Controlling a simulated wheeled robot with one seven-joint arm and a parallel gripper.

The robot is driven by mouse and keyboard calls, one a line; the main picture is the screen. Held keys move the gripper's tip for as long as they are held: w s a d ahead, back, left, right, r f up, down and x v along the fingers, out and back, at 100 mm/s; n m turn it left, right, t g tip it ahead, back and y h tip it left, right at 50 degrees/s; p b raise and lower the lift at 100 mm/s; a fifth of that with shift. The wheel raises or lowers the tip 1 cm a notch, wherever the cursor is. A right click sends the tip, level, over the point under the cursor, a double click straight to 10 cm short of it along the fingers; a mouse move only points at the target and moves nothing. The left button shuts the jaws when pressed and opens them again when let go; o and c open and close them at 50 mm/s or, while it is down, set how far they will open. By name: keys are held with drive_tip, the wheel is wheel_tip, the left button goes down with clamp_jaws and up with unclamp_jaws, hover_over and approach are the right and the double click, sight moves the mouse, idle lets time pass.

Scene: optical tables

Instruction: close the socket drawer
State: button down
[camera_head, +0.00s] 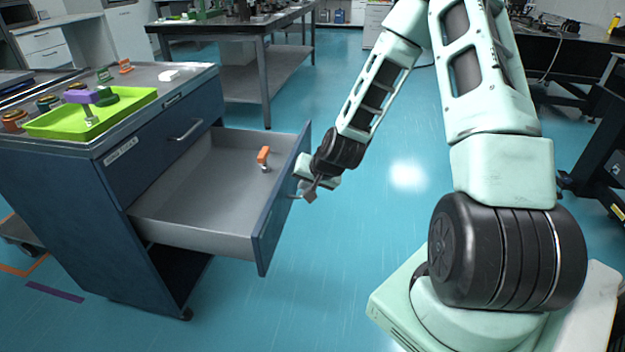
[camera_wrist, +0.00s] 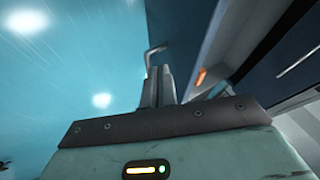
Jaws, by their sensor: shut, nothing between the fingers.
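The socket drawer (camera_head: 205,190) is pulled far out of the dark blue cabinet (camera_head: 75,205). One orange-topped item (camera_head: 263,155) lies inside it, and the rest of the grey floor is bare. My gripper (camera_head: 309,190) is shut and empty at the outer face of the drawer front (camera_head: 272,215), by its handle (camera_head: 294,195). I cannot tell whether it touches. In the wrist view, my closed fingers (camera_wrist: 160,85) point toward the handle (camera_wrist: 154,51), with the drawer front (camera_wrist: 207,50) to their right.
A lime green tray (camera_head: 140,97) with coloured-handled items stands on the cabinet top. A closed drawer with its own handle (camera_head: 187,130) is above the open one. A grey bench (camera_head: 257,65) stands behind. Floor (camera_head: 340,270) in front of the drawer is clear.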

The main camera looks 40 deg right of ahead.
sight(284, 188)
drive_tip(key=shift+w+a, duration=1.25)
drive_tip(key=shift+w, duration=0.3)
